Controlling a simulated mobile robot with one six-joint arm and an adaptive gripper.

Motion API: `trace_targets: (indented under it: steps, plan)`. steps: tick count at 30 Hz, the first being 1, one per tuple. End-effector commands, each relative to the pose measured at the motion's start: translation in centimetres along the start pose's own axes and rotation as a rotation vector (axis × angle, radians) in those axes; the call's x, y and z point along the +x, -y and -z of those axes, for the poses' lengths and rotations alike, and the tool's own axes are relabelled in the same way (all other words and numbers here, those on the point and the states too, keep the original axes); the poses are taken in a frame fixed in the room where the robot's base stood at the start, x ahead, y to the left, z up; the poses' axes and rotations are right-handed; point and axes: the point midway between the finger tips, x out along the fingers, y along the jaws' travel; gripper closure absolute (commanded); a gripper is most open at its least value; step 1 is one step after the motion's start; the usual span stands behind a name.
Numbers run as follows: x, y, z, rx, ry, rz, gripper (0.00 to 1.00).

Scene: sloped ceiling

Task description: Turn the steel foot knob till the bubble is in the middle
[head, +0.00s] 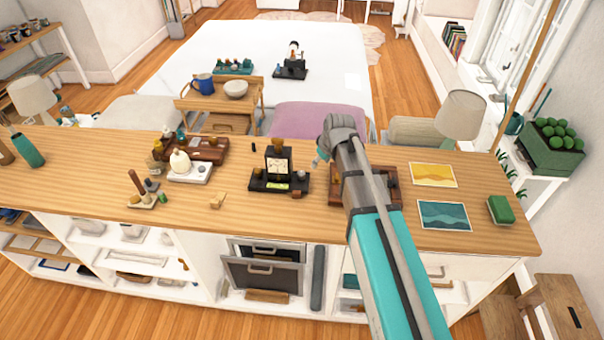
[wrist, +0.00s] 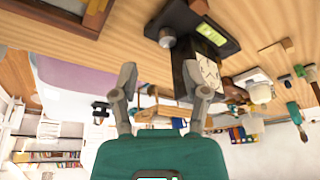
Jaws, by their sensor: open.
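The black instrument (head: 278,160) with a cream dial face stands on a black base (head: 262,182) on the wooden counter. A green level vial (head: 271,186) is set in the base; it also shows in the wrist view (wrist: 211,35). The bubble's position is too small to make out. The steel foot knob (wrist: 167,38) is at a corner of the base, and on its right side in the head view (head: 301,174). My gripper (wrist: 160,70) is open and empty, with the knob apart from and beyond its fingertips. In the head view my gripper (head: 319,160) is just right of the instrument.
A brown tray (head: 388,205) lies partly behind my arm. A white device (head: 190,172) and a wooden box (head: 210,149) stand left of the instrument, with a small wood block (head: 216,200) nearer. Two prints (head: 433,175) lie right. Counter between block and instrument is clear.

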Motion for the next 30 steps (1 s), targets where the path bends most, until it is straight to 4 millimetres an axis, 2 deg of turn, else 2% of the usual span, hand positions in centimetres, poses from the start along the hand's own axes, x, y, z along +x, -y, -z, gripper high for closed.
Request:
trace_targets:
  steps: [1, 3, 6, 20, 30]
  plan:
    - [0.6, 0.2, 2.0, -0.040, -0.020, 0.005, 0.41]
    - [0.9, 0.6, 3.3, -0.077, -0.041, 0.009, 0.41]
    - [1.1, 0.9, 4.0, -0.101, -0.055, 0.011, 0.41]
    - [1.2, 0.9, 3.9, -0.100, -0.055, 0.010, 0.41]
    - [3.1, 0.8, 3.9, -0.098, -0.055, 0.010, 0.41]
